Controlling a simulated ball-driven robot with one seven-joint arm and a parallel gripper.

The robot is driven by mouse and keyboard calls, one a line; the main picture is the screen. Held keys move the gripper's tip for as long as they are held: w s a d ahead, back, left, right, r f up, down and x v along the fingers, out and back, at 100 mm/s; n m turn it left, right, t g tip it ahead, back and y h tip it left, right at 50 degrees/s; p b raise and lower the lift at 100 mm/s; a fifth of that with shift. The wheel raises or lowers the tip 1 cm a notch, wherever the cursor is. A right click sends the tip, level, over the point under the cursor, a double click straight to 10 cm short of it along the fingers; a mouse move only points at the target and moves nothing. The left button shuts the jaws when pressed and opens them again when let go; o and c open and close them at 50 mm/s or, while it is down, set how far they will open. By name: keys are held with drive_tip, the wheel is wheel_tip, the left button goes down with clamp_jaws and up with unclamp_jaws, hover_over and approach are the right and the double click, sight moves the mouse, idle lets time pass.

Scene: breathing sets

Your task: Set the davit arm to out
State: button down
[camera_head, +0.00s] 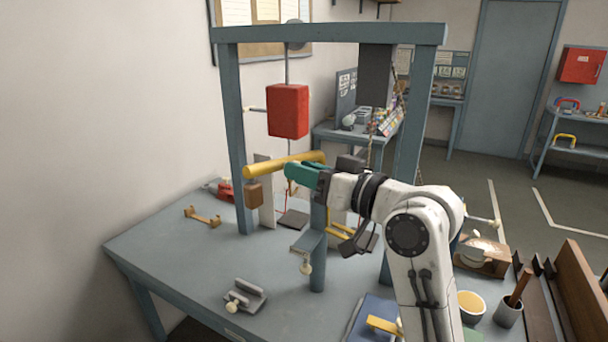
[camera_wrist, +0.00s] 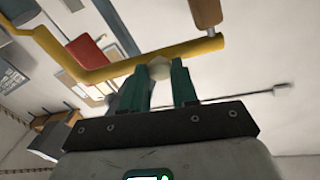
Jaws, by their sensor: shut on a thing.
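The davit arm is a yellow bar (camera_head: 280,166) inside a blue-grey frame on the workbench. It runs from near the post to the left, with a brown block (camera_head: 254,193) hanging at its left end. In the wrist view the yellow bar (camera_wrist: 190,50) crosses above my fingers and bends at the left; the brown block (camera_wrist: 206,12) is at its right end. My gripper (camera_head: 296,174) has green fingers at the bar. In the wrist view my gripper (camera_wrist: 160,80) is shut on a pale knob (camera_wrist: 159,67) on the bar. The far side of the knob is hidden.
A red block (camera_head: 288,111) hangs above the bar. The blue-grey frame post (camera_head: 233,120) stands left of it. Cups and wooden parts crowd the right side.

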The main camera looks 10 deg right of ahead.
drive_tip(key=shift+r, duration=0.1)
drive_tip(key=c, duration=0.9)
unclamp_jaws()
drive_tip(key=shift+o, duration=0.2)
drive_tip(key=b+v, duration=0.3)
drive_tip(key=v, duration=0.7)
drive_tip(key=shift+s+d, duration=0.2)
drive_tip(key=shift+d, duration=0.1)
